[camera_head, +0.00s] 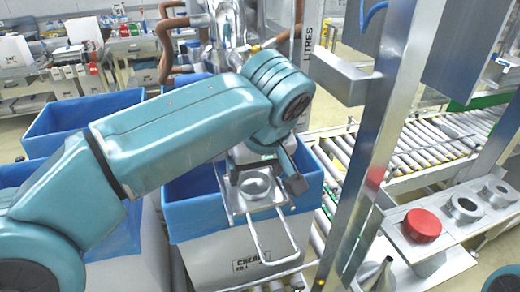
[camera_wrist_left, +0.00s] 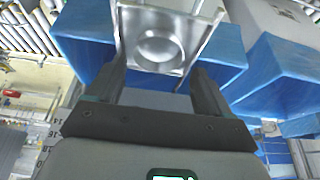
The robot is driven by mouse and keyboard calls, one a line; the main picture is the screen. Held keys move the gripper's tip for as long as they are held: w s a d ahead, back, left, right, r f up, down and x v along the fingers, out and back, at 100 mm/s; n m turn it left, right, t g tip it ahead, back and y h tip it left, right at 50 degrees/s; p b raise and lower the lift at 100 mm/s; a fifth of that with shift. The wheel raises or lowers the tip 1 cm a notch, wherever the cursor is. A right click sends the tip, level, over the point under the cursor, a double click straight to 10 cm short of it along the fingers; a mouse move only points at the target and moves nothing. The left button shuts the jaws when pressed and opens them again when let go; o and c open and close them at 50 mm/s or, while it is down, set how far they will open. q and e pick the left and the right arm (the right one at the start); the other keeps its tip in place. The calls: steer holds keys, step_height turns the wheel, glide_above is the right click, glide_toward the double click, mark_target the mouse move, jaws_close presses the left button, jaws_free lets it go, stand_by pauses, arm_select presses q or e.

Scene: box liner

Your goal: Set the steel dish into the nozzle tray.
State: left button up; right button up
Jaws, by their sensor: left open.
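The nozzle tray (camera_head: 279,199) is a flat steel plate with raised sides and a wire loop in front, over a blue-lined box. A round, shallow steel dish (camera_head: 256,187) shows on the middle of the plate; in the left wrist view the dish (camera_wrist_left: 160,46) lies between the side walls of the tray (camera_wrist_left: 128,32). I cannot tell how fully it is seated. My left gripper (camera_head: 264,178) is open just above the tray, and its fingers (camera_wrist_left: 160,70) are apart with nothing between them. My right gripper is not in view.
A steel shelf (camera_head: 478,228) at right holds a red round cap (camera_head: 422,225), steel rings (camera_head: 465,208) and a funnel (camera_head: 375,275). A steel post (camera_head: 372,160) stands between it and the box (camera_head: 195,215). A roller conveyor (camera_head: 415,145) runs behind.

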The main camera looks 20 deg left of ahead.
arm_select(q)
steer(key=v, duration=0.7)
steer(key=shift+s+d+r+p, duration=0.25)
steer(key=shift+p, duration=0.1)
